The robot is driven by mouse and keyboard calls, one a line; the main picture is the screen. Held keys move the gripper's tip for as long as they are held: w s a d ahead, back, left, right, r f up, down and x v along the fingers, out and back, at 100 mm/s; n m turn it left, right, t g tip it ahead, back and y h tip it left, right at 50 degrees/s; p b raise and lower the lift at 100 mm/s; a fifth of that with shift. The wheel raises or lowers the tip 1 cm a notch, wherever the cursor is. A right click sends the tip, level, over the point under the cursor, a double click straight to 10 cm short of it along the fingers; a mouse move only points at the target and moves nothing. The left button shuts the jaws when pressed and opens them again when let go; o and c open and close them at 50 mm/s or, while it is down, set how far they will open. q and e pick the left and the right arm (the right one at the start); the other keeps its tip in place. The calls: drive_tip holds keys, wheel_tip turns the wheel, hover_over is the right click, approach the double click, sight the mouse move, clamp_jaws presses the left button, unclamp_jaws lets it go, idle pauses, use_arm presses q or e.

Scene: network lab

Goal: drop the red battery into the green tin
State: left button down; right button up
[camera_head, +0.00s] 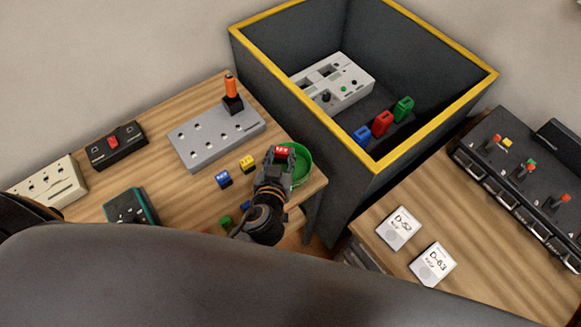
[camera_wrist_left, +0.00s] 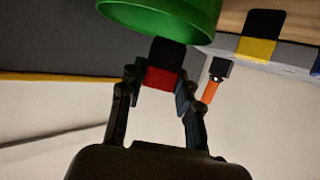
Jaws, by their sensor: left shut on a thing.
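The red battery (camera_head: 282,151) is in my left gripper (camera_head: 277,160). In the left wrist view my left gripper (camera_wrist_left: 160,82) is shut on the red battery (camera_wrist_left: 162,78), whose black end points away from the gripper. The green tin (camera_head: 305,165) stands near the right corner of the left wooden table. In the head view the battery and gripper cover the tin's left part. The tin (camera_wrist_left: 160,14) shows at the top of the left wrist view, close to the battery's black end. I cannot tell whether they touch. My right gripper is not in view.
A blue battery (camera_head: 223,179), a yellow battery (camera_head: 247,163) and a green battery (camera_head: 225,222) stand left of the gripper. A grey panel (camera_head: 210,145) with an orange-handled switch lies behind. A tall dark bin (camera_head: 300,107) with a yellow rim rises behind the tin.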

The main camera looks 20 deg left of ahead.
use_arm(q)
drive_tip(key=shift+w+f+b, duration=0.1)
drive_tip(key=shift+f+b, duration=0.55)
drive_tip(key=shift+f, duration=0.65)
drive_tip(key=c, duration=1.1)
unclamp_jaws()
drive_tip(key=shift+o, duration=1.3)
drive_tip(key=v, duration=1.2)
